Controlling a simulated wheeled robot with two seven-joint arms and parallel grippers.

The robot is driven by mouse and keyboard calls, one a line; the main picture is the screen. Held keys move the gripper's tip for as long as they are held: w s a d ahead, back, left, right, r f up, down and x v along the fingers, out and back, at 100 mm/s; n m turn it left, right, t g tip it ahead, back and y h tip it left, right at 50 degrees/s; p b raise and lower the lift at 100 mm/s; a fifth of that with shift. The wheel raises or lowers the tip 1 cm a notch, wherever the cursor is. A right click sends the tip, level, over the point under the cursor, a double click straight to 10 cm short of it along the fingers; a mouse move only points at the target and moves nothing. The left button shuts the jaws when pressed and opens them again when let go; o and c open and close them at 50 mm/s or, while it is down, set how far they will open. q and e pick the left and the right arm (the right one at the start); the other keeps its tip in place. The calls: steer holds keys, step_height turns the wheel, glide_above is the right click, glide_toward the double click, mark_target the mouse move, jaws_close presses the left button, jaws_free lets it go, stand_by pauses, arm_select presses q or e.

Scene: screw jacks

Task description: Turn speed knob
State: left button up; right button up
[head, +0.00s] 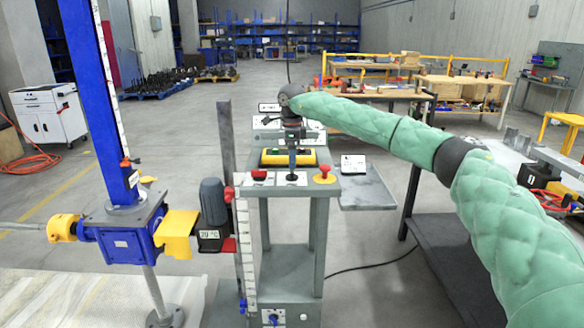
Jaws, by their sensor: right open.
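A grey control stand (264,187) stands in the middle of the head view. Its sloped front panel carries a red control (259,174) at left and a red mushroom button on a yellow base (324,175) at right. A small dark knob (292,177) sits between them. My right gripper (292,164) points down just above this knob, open; I cannot tell whether its fingers touch it or stand around it. The fingers are small and dark here. Labels on the panel are too small to read. My left gripper is not in view.
A blue screw jack (128,241) with a tall blue column stands at left, with a grey motor (213,202) beside the stand. A grey side shelf (368,190) juts right of the stand. Workbenches (461,85) and open floor lie behind.

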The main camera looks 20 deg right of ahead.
steer(key=shift+r, duration=1.85)
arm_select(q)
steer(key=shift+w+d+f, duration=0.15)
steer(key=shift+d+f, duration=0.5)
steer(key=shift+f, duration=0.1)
